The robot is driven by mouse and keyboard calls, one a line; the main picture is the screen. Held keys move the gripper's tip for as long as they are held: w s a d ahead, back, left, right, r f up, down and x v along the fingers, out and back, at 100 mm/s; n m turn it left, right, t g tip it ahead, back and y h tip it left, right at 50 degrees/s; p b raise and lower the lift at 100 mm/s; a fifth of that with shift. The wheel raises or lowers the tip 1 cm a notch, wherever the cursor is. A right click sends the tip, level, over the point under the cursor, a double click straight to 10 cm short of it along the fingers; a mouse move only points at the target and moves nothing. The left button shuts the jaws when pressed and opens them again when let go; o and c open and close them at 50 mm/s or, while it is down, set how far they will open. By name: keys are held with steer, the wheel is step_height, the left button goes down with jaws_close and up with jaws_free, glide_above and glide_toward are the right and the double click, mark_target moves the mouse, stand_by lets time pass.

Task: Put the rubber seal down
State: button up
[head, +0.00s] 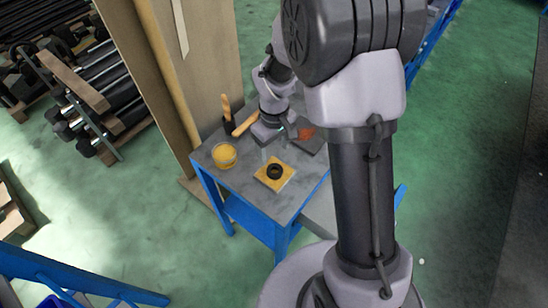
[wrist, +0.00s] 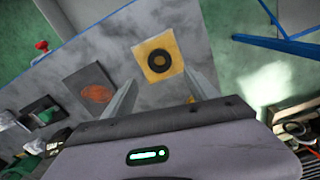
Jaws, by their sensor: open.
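The rubber seal (head: 274,171) is a black ring lying flat on a yellow square pad (head: 262,178) on the small grey-topped table. In the wrist view the seal (wrist: 159,60) lies on the pad (wrist: 143,49), beyond the fingertips. My gripper (wrist: 158,82) is open, with nothing between its two fingers. In the head view my gripper is small and partly hidden by my arm, at the table's back right, above and apart from the seal.
The table (head: 240,181) has a blue frame. A yellow round container (head: 224,156) stands at its left. A dark plate with an orange-red patch (wrist: 94,90) lies beside the pad. A tall board (head: 185,75) stands behind the table.

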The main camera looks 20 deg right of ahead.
steer(key=s+a+r+m+t, duration=0.1)
steer(key=s+r+m, duration=0.15)
steer(key=r, duration=0.45)
steer(key=s+r+m+t+y, duration=0.1)
steer(key=s+r, duration=0.3)
steer(key=r, duration=0.2)
steer(key=s+a+r+m+t, duration=0.1)
steer(key=s+r+m, duration=0.15)
steer(key=r, duration=0.45)
steer(key=s+a+r+m+t, duration=0.1)
steer(key=s+r, duration=0.1)
steer(key=s, duration=0.3)
steer(key=s+r+m+t+y, duration=0.1)
steer(key=s+m, duration=0.1)
steer(key=s, duration=0.3)
steer(key=shift+s+a+r+t, duration=0.15)
steer(key=shift+a+r+t, duration=0.2)
steer(key=shift+r+t, duration=0.05)
